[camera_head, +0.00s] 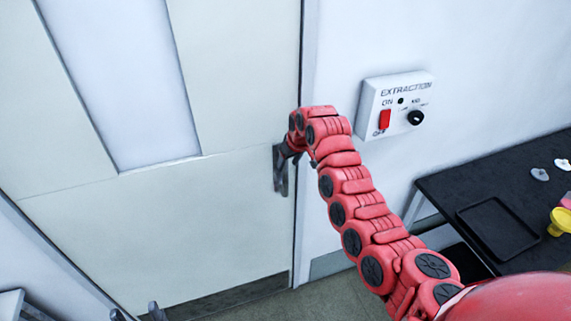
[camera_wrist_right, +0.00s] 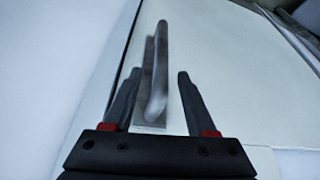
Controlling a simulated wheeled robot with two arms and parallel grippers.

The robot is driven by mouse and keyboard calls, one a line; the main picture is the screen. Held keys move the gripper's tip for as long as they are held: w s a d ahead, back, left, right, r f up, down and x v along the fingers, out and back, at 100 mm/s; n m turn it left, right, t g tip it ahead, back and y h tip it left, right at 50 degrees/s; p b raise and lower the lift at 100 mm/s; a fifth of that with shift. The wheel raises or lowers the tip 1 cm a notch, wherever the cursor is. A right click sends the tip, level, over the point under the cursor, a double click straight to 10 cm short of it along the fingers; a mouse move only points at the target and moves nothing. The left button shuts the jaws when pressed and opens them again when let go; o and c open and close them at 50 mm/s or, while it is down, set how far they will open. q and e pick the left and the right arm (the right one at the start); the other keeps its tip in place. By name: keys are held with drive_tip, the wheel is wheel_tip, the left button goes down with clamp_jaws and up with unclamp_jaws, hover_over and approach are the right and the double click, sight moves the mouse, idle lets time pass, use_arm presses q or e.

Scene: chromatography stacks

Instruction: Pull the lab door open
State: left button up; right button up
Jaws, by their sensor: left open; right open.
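The lab door (camera_head: 230,190) is pale with a tall window panel (camera_head: 130,80), and it looks shut in its frame. Its metal handle (camera_head: 281,172) is at the door's right edge, partly hidden by my right gripper (camera_head: 288,155). In the right wrist view the handle (camera_wrist_right: 158,80) stands between the two open fingers of my right gripper (camera_wrist_right: 154,92), with a gap on the right side. I cannot tell if the left finger touches it. My left gripper (camera_head: 138,313) shows only its fingertips at the bottom edge, open and empty, away from the door.
An extraction switch box (camera_head: 395,103) is on the wall right of the door. A black bench (camera_head: 470,185) with a dark tray (camera_head: 497,228) and a yellow cup (camera_head: 560,221) stands at the right. Floor (camera_head: 335,298) shows below the door.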

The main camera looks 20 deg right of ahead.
drive_tip(key=shift+p+x, duration=0.65)
drive_tip(key=shift+x, duration=1.6)
clamp_jaws()
